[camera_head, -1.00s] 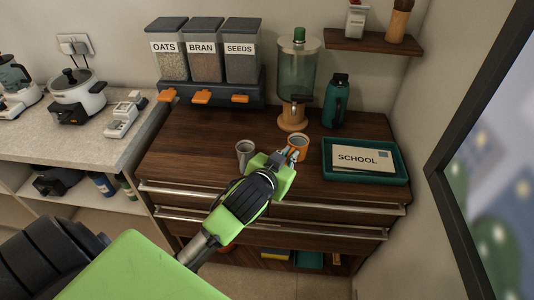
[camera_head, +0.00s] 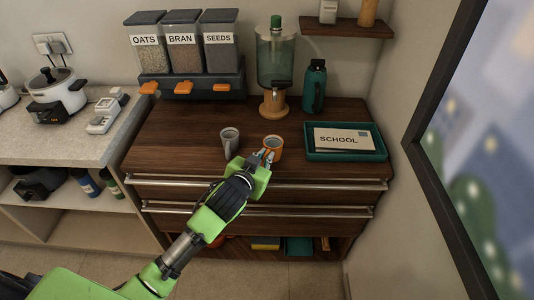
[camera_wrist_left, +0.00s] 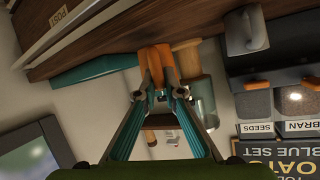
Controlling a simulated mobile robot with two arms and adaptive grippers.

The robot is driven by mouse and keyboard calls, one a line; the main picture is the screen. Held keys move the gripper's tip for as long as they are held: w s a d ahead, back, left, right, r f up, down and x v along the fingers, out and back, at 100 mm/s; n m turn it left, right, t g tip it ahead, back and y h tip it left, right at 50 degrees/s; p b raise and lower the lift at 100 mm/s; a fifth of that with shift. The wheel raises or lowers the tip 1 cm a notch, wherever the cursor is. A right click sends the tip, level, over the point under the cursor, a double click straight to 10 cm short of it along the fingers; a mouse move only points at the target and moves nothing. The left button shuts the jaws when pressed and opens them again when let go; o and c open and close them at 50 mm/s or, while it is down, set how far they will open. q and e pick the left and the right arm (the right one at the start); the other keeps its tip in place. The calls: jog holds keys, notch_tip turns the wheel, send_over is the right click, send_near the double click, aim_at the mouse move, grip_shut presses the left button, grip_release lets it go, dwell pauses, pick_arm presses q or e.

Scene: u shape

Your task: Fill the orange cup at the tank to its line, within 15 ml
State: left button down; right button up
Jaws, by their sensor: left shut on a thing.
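The orange cup (camera_head: 272,147) is near the dresser's front edge, in front of the tank. My left gripper (camera_head: 266,157) is shut on it from the front; in the wrist view the gripper (camera_wrist_left: 158,92) has its fingers on the cup (camera_wrist_left: 157,66). The cup looks upright; whether it touches the top, its line and its level I cannot tell. The tank (camera_head: 276,60) is a clear greenish cylinder with a green cap and a dark tap, on a wooden stand (camera_head: 273,106). It also shows in the wrist view (camera_wrist_left: 201,100). My right gripper is not in view.
A grey mug (camera_head: 229,142) stands just left of the orange cup. A teal tray (camera_head: 314,156) with a SCHOOL envelope lies to the right. A teal bottle (camera_head: 314,88) stands right of the tank. The OATS, BRAN and SEEDS dispenser (camera_head: 190,85) is at the back left.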

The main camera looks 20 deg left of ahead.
pick_arm(q)
jog(key=s+a, duration=0.2)
jog(key=s, duration=0.7)
jog(key=shift+s+a+p, duration=0.15)
jog(key=shift+a+p, duration=0.1)
jog(key=shift+p, duration=0.2)
dwell(0.3)
jog(key=shift+r, duration=0.1)
dwell(0.3)
